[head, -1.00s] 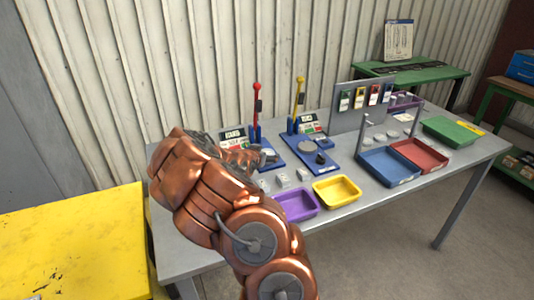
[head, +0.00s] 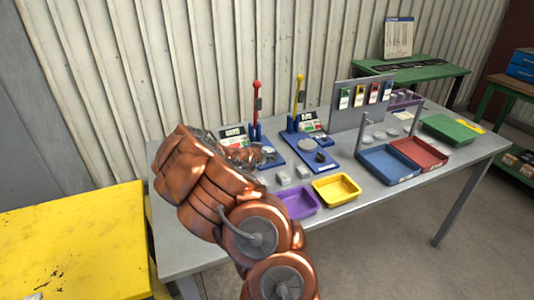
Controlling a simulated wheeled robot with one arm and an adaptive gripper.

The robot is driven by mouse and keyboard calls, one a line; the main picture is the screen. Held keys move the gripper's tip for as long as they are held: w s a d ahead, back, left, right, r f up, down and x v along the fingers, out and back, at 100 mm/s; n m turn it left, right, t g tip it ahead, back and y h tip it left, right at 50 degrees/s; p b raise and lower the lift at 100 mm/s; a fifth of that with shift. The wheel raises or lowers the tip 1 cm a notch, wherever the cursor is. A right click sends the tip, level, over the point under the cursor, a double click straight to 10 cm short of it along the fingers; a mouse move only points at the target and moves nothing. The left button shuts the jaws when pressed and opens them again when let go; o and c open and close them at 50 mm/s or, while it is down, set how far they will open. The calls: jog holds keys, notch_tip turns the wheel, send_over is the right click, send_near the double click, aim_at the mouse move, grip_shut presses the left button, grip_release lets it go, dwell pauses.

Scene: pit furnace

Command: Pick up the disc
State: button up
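A round light-grey disc (head: 307,144) lies on the right blue stand (head: 302,157) on the grey table. A smaller dark round piece (head: 320,157) sits beside it. I cannot tell which one the task means. My gripper (head: 252,156) is over the left blue stand (head: 272,155), to the left of both pieces. It is small and partly hidden behind my copper arm, so its fingers and anything between them are not clear.
A red-knobbed lever (head: 257,105) and a yellow-knobbed lever (head: 298,95) rise behind the stands. Purple (head: 298,203), yellow (head: 337,189), blue (head: 388,165) and red (head: 420,153) trays fill the table's front and right. Small grey blocks (head: 284,178) lie before the stands.

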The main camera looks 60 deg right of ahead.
jog(key=c, duration=0.5)
jog(key=shift+r, duration=0.15)
